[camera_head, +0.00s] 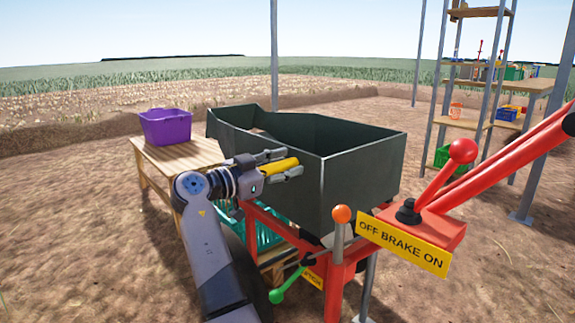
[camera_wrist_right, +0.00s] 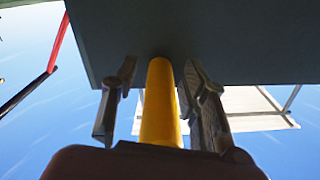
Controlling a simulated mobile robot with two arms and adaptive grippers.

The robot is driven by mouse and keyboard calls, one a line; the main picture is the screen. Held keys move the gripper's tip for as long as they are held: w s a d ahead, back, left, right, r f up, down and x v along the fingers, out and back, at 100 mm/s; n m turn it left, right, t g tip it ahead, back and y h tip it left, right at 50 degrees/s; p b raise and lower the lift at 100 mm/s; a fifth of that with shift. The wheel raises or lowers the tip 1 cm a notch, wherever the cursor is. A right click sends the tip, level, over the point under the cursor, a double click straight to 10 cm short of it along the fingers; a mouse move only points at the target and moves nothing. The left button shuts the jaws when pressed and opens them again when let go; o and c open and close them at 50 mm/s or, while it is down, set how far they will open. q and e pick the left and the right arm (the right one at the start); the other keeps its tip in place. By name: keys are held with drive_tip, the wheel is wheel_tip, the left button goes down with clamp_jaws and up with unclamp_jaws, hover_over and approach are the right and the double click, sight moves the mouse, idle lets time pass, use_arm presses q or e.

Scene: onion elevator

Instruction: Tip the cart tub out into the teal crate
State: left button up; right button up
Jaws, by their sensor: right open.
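The dark grey-green cart tub (camera_head: 362,175) stands level in the middle of the head view; its inside is partly visible. A yellow handle (camera_head: 279,166) sticks out from its near side. My right gripper (camera_head: 291,162) is around this handle with its fingers apart. In the right wrist view, the yellow handle (camera_wrist_right: 160,105) lies between the two open fingers, with a gap on both sides, and the tub wall (camera_wrist_right: 220,40) is just ahead. The teal crate (camera_head: 268,236) is low beneath the tub, partly hidden by my right arm and the red cart frame. My left gripper is not visible.
A purple bin (camera_head: 166,126) sits on a wooden table (camera_head: 205,152) at left. Right of the tub are an orange-knobbed lever (camera_head: 341,215), a red brake lever (camera_head: 462,151) and its yellow sign (camera_head: 404,243). A green-handled lever (camera_head: 285,286) is low in front. Shelves stand behind right.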

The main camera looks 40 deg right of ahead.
clamp_jaws()
idle(0.5)
idle(0.3)
